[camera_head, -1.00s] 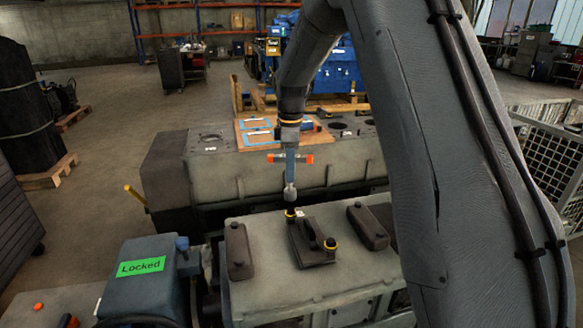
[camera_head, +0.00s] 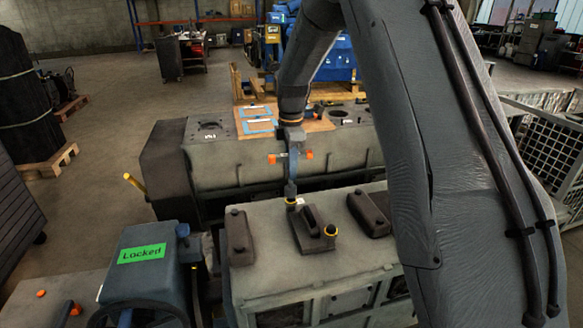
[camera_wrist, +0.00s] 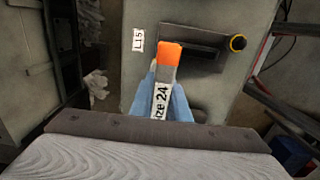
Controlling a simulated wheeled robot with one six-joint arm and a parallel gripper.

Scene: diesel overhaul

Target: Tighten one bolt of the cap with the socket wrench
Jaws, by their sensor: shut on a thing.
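My gripper (camera_head: 291,158) has blue fingers and is shut on the socket wrench (camera_head: 272,159), a bar with orange ends. The wrench hangs upright, its shank reaching down to the left bolt (camera_head: 291,202) of the dark cap (camera_head: 312,232). Whether the socket is fully seated on that bolt I cannot tell. The cap's other bolt (camera_head: 330,231), with a yellow ring, stands free. In the wrist view, the wrench (camera_wrist: 169,55) shows an orange end and a label ending "ize 24" between my fingers (camera_wrist: 167,98). The cap (camera_wrist: 195,48) lies beyond, with one yellow-ringed bolt (camera_wrist: 238,43) showing.
The cap sits on a grey engine block (camera_head: 270,270), between two other dark covers (camera_head: 238,238) (camera_head: 369,214). A blue box with a green "Locked" sign (camera_head: 142,254) stands at the left. A second engine block (camera_head: 235,165) lies behind, a mesh crate (camera_head: 550,160) at the right.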

